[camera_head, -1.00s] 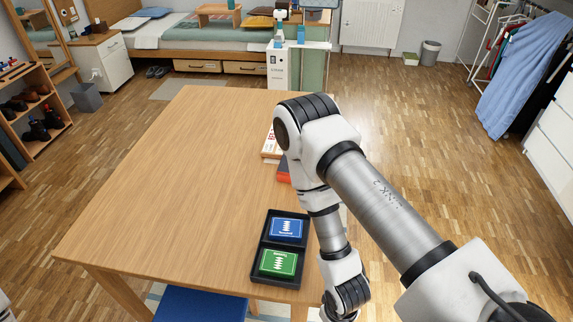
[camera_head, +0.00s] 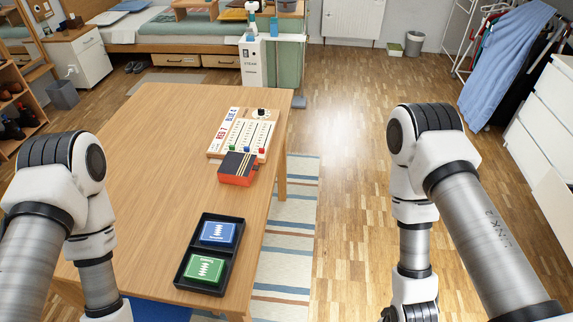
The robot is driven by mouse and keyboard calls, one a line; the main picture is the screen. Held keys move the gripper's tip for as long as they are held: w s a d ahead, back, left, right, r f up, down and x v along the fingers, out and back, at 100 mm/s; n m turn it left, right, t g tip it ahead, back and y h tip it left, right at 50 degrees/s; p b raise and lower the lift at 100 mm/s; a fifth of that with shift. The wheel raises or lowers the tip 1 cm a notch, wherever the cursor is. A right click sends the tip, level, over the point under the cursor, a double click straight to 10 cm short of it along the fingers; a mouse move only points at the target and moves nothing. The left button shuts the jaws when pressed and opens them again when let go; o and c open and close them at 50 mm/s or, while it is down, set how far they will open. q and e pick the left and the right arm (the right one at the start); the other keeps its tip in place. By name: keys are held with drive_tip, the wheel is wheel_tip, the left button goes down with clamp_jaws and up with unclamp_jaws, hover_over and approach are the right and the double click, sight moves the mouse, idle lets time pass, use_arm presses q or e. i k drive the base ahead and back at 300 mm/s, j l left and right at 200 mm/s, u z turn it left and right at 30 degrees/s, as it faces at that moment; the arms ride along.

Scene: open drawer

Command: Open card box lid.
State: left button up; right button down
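In the head view, a black tray (camera_head: 226,270) lies near the right front edge of the wooden table. It holds a blue card box (camera_head: 217,233) in its far compartment and a green card box (camera_head: 204,269) in its near one. A black and red box (camera_head: 238,169) lies farther back, near the table's right edge, with its lid seemingly shut. My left arm comes down over the table's left front part, and my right arm hangs right of the table over the floor.
A wooden score board (camera_head: 240,135) with red, blue and green pieces lies just behind the black and red box. The table's middle and left (camera_head: 160,150) are bare. A blue seat (camera_head: 160,308) is at the table's front. A striped rug (camera_head: 290,220) lies right of the table.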

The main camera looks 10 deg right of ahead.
sight(238, 166)
drive_tip(key=i+l+u, duration=0.1)
drive_tip(key=u, duration=0.3)
drive_tip(key=l+u, duration=0.15)
drive_tip(key=u, duration=0.25)
drive_tip(key=i+l+u, duration=0.1)
drive_tip(key=u, duration=0.25)
drive_tip(key=l+u, duration=0.2)
drive_tip(key=u, duration=0.2)
drive_tip(key=l+u, duration=0.15)
drive_tip(key=l, duration=0.35)
drive_tip(key=l+u, duration=0.1)
drive_tip(key=l, duration=0.4)
drive_tip(key=k+l+u, duration=0.15)
drive_tip(key=l, duration=0.35)
drive_tip(key=l+u, duration=0.1)
drive_tip(key=l, duration=0.4)
drive_tip(key=k+l+u, duration=0.15)
drive_tip(key=l, duration=0.3)
drive_tip(key=k+l+u, duration=0.1)
drive_tip(key=l, duration=0.4)
drive_tip(key=k+l+u, duration=0.15)
drive_tip(key=l, duration=0.3)
drive_tip(key=k+l+u, duration=0.1)
drive_tip(key=l, duration=0.3)
drive_tip(key=k+l, duration=0.05)
drive_tip(key=k, duration=0.05)
